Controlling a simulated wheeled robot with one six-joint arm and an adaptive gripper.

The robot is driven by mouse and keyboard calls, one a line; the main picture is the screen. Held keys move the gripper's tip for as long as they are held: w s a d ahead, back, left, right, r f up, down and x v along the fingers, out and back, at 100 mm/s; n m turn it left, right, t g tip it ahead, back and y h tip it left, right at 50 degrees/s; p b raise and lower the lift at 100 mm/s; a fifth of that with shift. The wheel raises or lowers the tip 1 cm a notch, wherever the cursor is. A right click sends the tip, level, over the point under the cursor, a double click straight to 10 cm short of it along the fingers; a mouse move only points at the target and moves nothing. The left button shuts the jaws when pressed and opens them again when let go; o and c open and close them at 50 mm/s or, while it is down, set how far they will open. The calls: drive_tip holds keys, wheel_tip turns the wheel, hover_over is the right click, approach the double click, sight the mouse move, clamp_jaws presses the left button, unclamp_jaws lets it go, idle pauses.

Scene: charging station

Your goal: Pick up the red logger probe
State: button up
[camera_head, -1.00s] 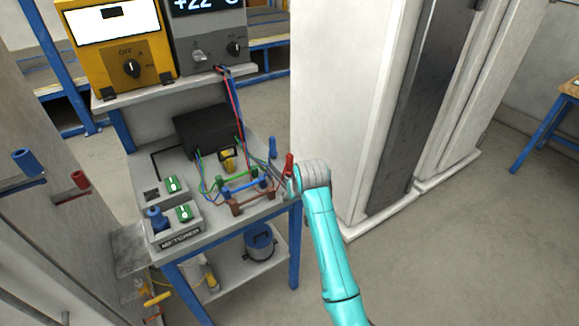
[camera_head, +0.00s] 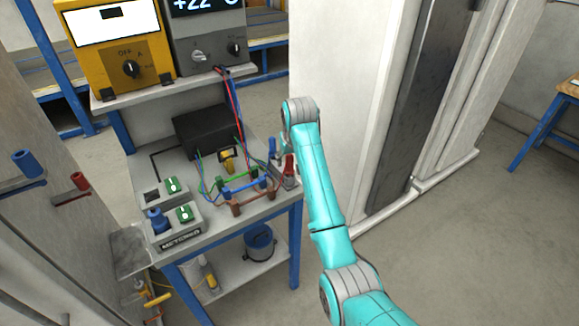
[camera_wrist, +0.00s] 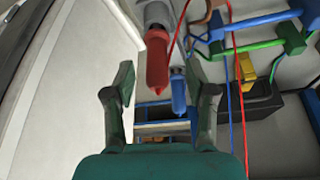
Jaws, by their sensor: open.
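The red logger probe (camera_head: 289,168) stands near the right edge of the small table, close beside my arm in the head view. In the wrist view the red probe (camera_wrist: 157,60) points down the picture, its tip between the two fingertips. My gripper (camera_wrist: 165,85) is open, with a gap on both sides of the probe. A blue probe (camera_wrist: 179,95) is beside the red one, nearer the right finger; it also shows in the head view (camera_head: 272,148). My gripper's fingers are hidden behind my arm in the head view.
Red and blue cables (camera_wrist: 235,100) hang right of the gripper. Coloured handles (camera_head: 247,186), a black box (camera_head: 203,131) and switch boxes (camera_head: 174,216) crowd the table (camera_head: 130,240). A tall white cabinet (camera_head: 355,120) stands close on the right.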

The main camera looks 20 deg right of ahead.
sight(290, 167)
drive_tip(key=shift+x, duration=2.75)
drive_tip(key=shift+s+d, duration=0.15)
drive_tip(key=shift+s, duration=0.05)
clamp_jaws()
